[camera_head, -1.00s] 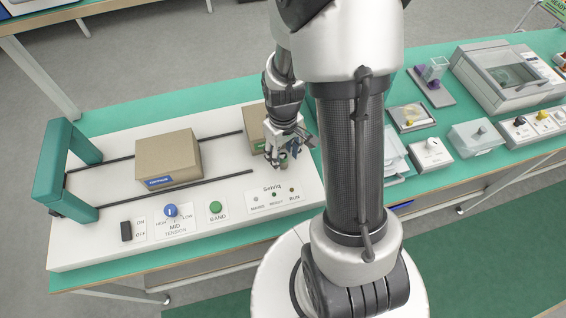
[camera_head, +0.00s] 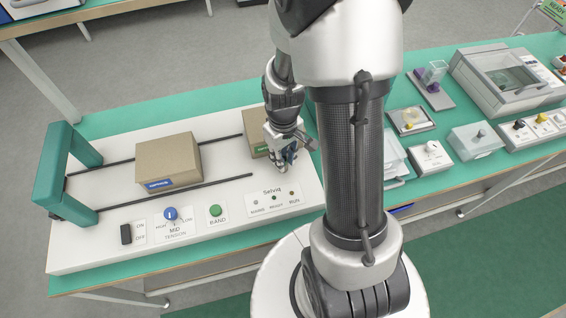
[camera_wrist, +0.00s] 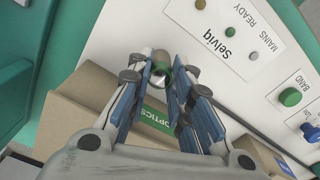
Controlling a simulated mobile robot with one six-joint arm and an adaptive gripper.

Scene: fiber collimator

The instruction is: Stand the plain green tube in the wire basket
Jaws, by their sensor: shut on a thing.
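My gripper (camera_head: 283,163) is over the right end of the white machine, beside a cardboard box. In the wrist view my gripper (camera_wrist: 164,88) has its blue-padded fingers on both sides of a small tube (camera_wrist: 162,68), shut on it. The tube has a pale metallic open end and some green on its side; its full length is hidden by the fingers. In the head view the tube is too small to make out. I cannot make out a wire basket in either view.
The white strapping machine (camera_head: 105,243) has a green arch (camera_head: 63,175), dark rails and a cardboard box (camera_head: 168,160). A second box (camera_head: 254,140) stands beside my gripper. Right of my arm are clear trays, a control box (camera_head: 431,155) and a lidded instrument (camera_head: 505,75).

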